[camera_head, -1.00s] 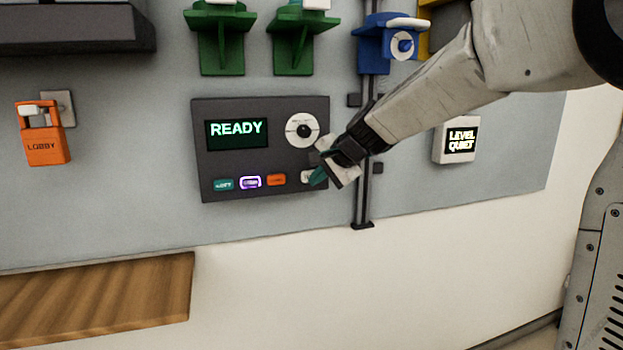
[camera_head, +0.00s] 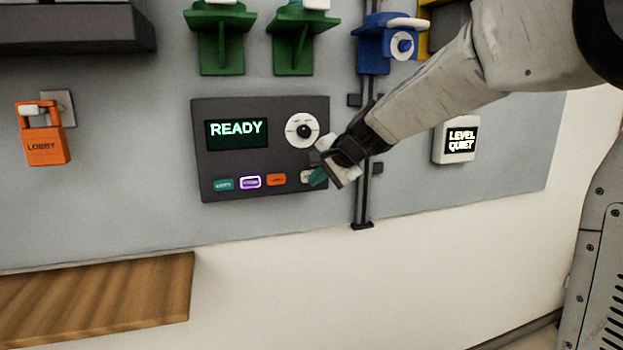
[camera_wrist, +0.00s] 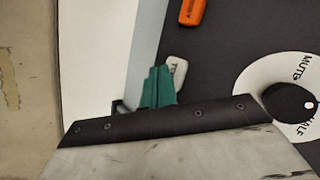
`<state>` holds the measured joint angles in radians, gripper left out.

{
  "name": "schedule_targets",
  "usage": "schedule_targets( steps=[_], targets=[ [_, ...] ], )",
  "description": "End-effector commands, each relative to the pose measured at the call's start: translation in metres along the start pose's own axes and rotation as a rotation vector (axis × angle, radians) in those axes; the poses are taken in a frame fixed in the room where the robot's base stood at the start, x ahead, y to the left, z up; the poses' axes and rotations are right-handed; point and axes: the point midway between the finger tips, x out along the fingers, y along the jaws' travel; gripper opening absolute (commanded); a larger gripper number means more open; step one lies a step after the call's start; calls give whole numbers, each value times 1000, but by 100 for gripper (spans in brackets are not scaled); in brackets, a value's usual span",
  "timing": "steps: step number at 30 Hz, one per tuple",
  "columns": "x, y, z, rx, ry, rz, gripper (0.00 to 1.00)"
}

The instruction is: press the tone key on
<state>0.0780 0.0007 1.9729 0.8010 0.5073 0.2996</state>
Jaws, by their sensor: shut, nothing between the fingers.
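The dark wall panel (camera_head: 262,165) has a lit screen (camera_head: 236,133) reading READY and a row of keys along its lower edge. The white key (camera_head: 306,177) at the right end is partly covered by my gripper (camera_head: 317,179).
A teal key (camera_head: 224,185), a purple-outlined key (camera_head: 250,182) and an orange key (camera_head: 276,180) lie left of the white one. A round dial (camera_head: 303,130) marked MUTE and HALF sits above.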

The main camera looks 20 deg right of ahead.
Motion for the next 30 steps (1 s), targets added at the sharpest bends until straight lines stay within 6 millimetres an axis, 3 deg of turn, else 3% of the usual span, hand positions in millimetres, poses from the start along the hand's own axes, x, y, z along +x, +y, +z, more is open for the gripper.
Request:
schedule_targets(
  steps=[30],
  targets=[
    [4,-4,-4,0,0,0,0]
  ],
)
